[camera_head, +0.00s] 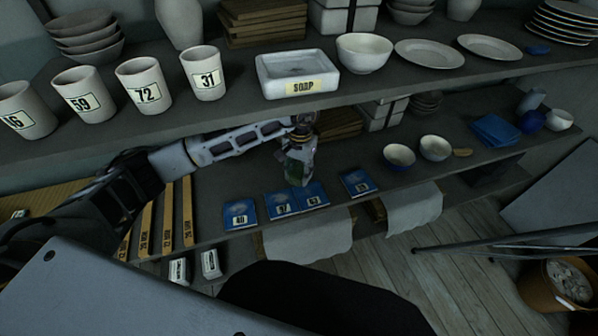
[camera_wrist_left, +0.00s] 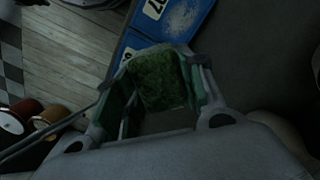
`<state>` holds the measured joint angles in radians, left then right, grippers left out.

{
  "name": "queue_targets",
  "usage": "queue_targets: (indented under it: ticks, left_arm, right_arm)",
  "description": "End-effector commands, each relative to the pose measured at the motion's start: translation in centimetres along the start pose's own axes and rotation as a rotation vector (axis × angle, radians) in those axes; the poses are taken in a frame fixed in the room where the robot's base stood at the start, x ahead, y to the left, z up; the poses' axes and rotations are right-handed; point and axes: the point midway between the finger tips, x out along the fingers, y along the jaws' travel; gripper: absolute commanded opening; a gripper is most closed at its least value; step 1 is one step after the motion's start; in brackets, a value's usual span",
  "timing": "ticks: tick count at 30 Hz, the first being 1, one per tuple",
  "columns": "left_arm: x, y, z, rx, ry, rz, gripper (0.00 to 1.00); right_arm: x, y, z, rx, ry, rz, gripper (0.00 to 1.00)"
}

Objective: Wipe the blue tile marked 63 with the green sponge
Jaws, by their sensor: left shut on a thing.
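The blue tile marked 63 (camera_head: 313,191) lies on the lower shelf in the head view, in a row of similar blue tiles. My left gripper (camera_head: 297,171) is above and behind it. In the left wrist view, my left gripper (camera_wrist_left: 160,85) is shut on the green sponge (camera_wrist_left: 158,78), which sits between the two fingers. In the head view the sponge is mostly hidden by the gripper. A blue tile (camera_wrist_left: 133,38) with a partly hidden label shows beyond the sponge in the wrist view. I cannot tell whether the sponge touches a tile. My right gripper is not in view.
Blue tiles marked 40 (camera_head: 240,214) and apparently 97 (camera_head: 280,205) lie left of it, another tile (camera_head: 356,183) right. Two bowls (camera_head: 399,156) stand further right. The upper shelf above my arm holds cups and a soap dish (camera_head: 298,73). Cloths (camera_head: 310,240) hang at the front edge.

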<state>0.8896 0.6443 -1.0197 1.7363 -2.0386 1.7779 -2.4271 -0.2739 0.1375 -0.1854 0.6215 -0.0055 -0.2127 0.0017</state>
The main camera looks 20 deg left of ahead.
Motion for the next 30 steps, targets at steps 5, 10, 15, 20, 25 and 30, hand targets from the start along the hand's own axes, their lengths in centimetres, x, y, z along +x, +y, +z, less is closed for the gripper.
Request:
queue_targets:
  ticks: [5,10,15,20,25,30]
  left_arm:
    - [0.0,0.0,0.0,0.0,0.0,0.0,0.09]
    - [0.0,0.0,0.0,0.0,0.0,0.0,0.09]
    - [0.4,0.0,0.0,0.0,-0.001,0.0,0.09]
    - [1.1,0.0,0.0,-0.001,-0.002,0.001,0.09]
    - [2.2,0.0,-0.1,-0.001,0.0,0.001,0.09]
    - [3.5,0.0,-0.2,0.0,-0.001,0.001,0.09]
  right_arm:
    - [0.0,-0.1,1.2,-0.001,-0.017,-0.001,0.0]
    - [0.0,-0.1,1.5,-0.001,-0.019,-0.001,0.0]
    - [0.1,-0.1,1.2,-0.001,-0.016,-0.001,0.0]
    - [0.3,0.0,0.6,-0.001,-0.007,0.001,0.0]
    - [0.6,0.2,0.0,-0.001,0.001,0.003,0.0]
    - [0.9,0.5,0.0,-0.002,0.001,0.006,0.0]
